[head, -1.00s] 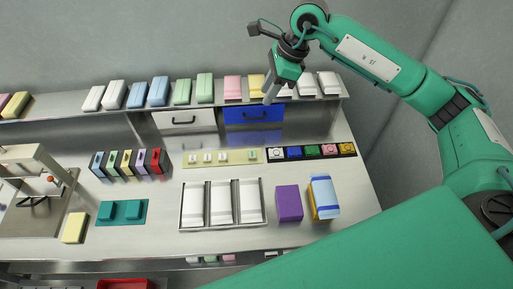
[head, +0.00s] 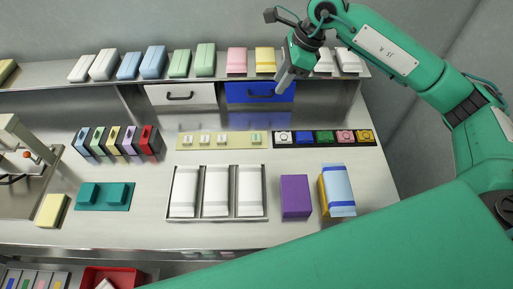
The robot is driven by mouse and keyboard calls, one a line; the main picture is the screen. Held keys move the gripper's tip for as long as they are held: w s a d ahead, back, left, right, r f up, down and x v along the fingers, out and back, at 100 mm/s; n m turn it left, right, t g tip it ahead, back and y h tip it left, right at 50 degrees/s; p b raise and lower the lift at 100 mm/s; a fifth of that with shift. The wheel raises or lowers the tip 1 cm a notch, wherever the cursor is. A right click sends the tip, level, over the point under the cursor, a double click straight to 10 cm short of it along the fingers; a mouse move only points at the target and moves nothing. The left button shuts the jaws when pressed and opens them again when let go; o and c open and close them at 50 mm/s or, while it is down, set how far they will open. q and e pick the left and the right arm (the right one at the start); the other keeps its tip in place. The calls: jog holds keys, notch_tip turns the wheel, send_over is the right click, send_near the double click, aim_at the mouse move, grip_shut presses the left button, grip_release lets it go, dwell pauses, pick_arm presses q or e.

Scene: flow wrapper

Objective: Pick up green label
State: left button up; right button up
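No single item is plainly marked as the green label. A small green patch (head: 27,283) shows among coloured patches in a tray at the bottom left, cut by the frame edge. A green-edged slot (head: 98,140) stands in the row of coloured holders on the table. My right gripper (head: 280,88) is at the upper middle, in front of the back shelf and above the blue drawer front, far from both green items. Its pale fingers point down and to the left; their gap cannot be made out. My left gripper is not in view.
Coloured packs line the back shelf (head: 130,83). A black button panel (head: 325,146), a three-slot white tray (head: 265,214), a purple block (head: 295,196) and a blue-yellow pack (head: 338,190) stand on the table. A red bin (head: 95,275) sits at the lower left.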

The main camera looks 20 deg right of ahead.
notch_tip(320, 180, down, 10)
jog(key=b, duration=0.8)
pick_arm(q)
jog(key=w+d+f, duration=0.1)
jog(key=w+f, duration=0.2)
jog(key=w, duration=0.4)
pick_arm(e)
send_over(257, 141)
jog(key=d, duration=0.2)
jog(key=f, duration=0.9)
jog(key=shift+s+d, duration=0.2)
jog(key=shift+s, duration=0.15)
jog(key=p+x, duration=0.1)
jog(key=x, duration=0.4)
jog(key=shift+w+d, duration=0.1)
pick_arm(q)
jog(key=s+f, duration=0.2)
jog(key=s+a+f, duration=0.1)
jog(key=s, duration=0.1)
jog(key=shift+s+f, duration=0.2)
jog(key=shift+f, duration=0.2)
pick_arm(e)
jog(key=shift+c, duration=0.2)
grip_shut()
